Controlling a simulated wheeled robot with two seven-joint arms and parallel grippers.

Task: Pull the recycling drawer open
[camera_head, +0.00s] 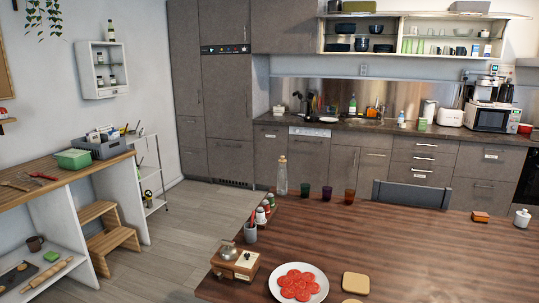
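The grey lower cabinets stand along the far wall under the counter (350,130). Several fronts carry small white labels, among them a left front (268,146), a drawer stack (424,158) and a right front (489,163). The label text is too small to read, so I cannot tell which one is the recycling drawer. All the lower fronts that show look closed. The dining table hides the lower parts of some of them. Neither of my grippers is in view.
A wooden dining table (400,240) fills the near right, with a plate of red slices (298,283), a bottle (281,176) and cups. A chair (412,195) stands behind it. A workbench (60,180) and step stool (105,238) line the left. Open floor (200,210) lies between.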

